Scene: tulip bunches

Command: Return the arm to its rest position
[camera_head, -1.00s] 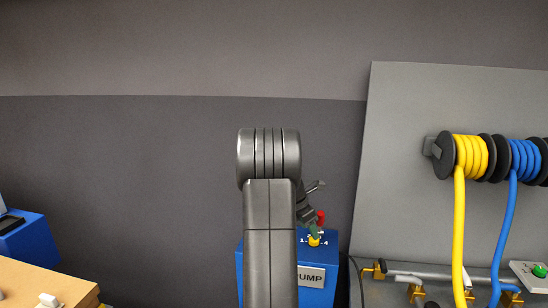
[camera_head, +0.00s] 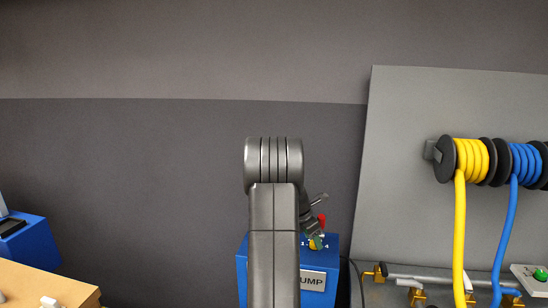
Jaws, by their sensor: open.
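My grey arm stands upright in the middle of the view, its rounded joint at the top. My gripper (camera_head: 316,212) shows only in part, just right of the upper arm link. It is open, with one dark finger sticking out up and to the right. The rest of it is hidden behind my arm. It appears in front of or above the top of a blue pump box (camera_head: 316,258); I cannot tell how far apart they are. I see nothing held in it.
A red part (camera_head: 321,221) shows on the pump box beside the gripper. A grey panel (camera_head: 400,180) at right carries a yellow hose (camera_head: 459,230) and a blue hose (camera_head: 507,225). A wooden table (camera_head: 40,288) and another blue box (camera_head: 25,238) are at lower left.

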